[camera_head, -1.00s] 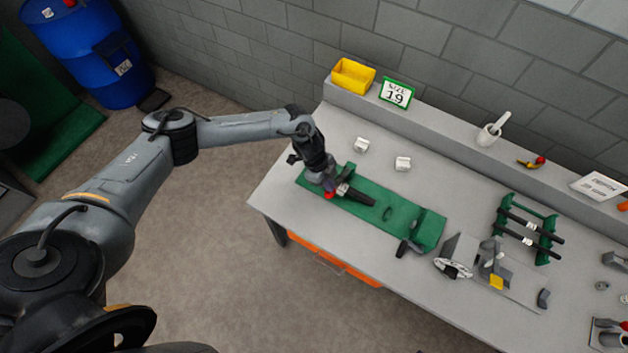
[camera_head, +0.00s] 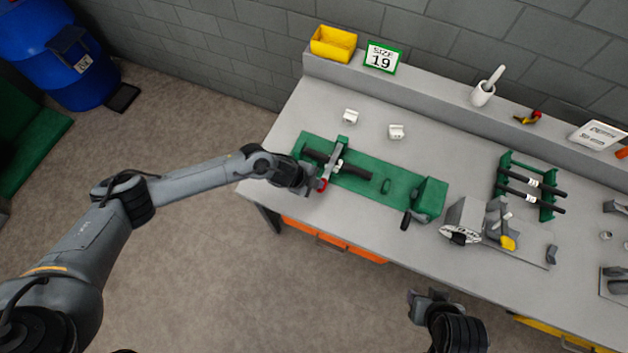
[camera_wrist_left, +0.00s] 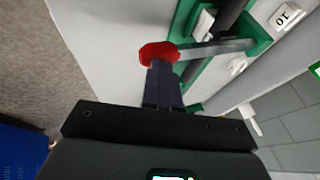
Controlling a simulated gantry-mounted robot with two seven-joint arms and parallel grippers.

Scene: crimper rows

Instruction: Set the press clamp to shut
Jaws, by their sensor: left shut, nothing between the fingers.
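The press clamp (camera_head: 334,158) is at the left end of a long green fixture (camera_head: 405,190) on the bench. Its grey lever lies across a black bar (camera_head: 352,171) and ends in a red knob (camera_head: 321,185) at the front edge. The red knob (camera_wrist_left: 157,53) and grey lever (camera_wrist_left: 215,49) also show in the left wrist view. My left gripper (camera_head: 314,184) is at the knob, shut and empty. In the wrist view its fingertips (camera_wrist_left: 161,68) are against or just beside the knob; contact is unclear. My right gripper (camera_head: 428,296) is in front of the bench, away from the clamp.
Two white blocks (camera_head: 350,116) (camera_head: 396,131) lie behind the fixture. A grey device with a dial (camera_head: 465,222) and a green rack with black bars (camera_head: 527,187) stand to the right. A yellow bin (camera_head: 333,43) and a size sign (camera_head: 382,58) are on the back ledge.

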